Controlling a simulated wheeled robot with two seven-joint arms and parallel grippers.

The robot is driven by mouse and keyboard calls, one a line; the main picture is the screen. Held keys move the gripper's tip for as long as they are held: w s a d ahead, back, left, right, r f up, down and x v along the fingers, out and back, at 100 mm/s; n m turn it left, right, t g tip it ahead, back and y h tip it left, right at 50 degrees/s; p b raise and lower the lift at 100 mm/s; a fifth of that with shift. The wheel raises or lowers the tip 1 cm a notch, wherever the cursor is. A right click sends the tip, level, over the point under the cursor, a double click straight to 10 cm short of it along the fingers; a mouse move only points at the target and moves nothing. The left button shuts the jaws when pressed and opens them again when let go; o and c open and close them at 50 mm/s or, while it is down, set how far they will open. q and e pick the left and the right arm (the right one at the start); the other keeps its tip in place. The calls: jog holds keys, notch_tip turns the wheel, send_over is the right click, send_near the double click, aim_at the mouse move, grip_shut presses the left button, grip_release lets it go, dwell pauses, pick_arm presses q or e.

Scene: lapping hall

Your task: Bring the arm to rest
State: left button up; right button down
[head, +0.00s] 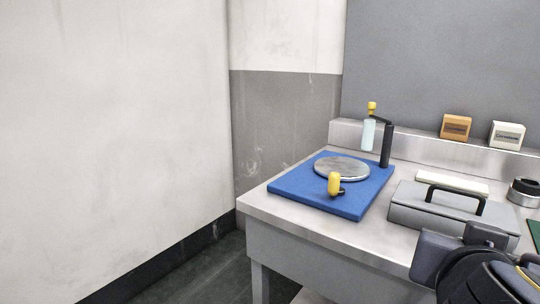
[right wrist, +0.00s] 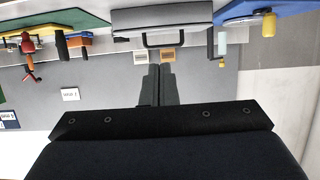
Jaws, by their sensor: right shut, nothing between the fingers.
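My right gripper (right wrist: 160,68) is shut and empty in the right wrist view, its two dark fingers side by side. That view is upside down, with the bench at the top. The fingers touch nothing that I can see; the wall lies behind them. In the head view, dark parts of my right arm (head: 485,275) fill the lower right corner, over the bench's front edge; its fingers cannot be made out there. My left gripper is in neither view.
The steel bench (head: 300,228) holds a blue lapping base (head: 290,186) with a metal disc, yellow knob and black post. A grey case (head: 425,210) with a black handle stands close to my arm. Orange (head: 455,127) and white (head: 507,135) boxes sit behind. Floor at left is clear.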

jog(key=s+a+f+n+g+y, duration=0.15)
jog(key=f+y, duration=0.25)
jog(key=f, duration=0.5)
jog(key=s+a+f+n+g+y, duration=0.1)
jog(key=f+n+g+y, duration=0.2)
jog(key=f, duration=0.7)
jog(key=s+a+f+n+g+y, duration=0.1)
jog(key=s+f+n+y, duration=0.1)
jog(key=f+y, duration=0.5)
pick_arm(q)
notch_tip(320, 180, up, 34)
jog(key=p, duration=3.3)
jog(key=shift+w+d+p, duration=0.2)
jog(key=shift+p, duration=0.2)
pick_arm(e)
notch_tip(320, 180, up, 32)
jog(key=a+h, duration=0.1)
jog(key=shift+f+h, duration=0.2)
jog(key=shift+h, duration=0.1)
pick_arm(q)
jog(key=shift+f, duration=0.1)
pick_arm(e)
jog(key=shift+a, duration=0.1)
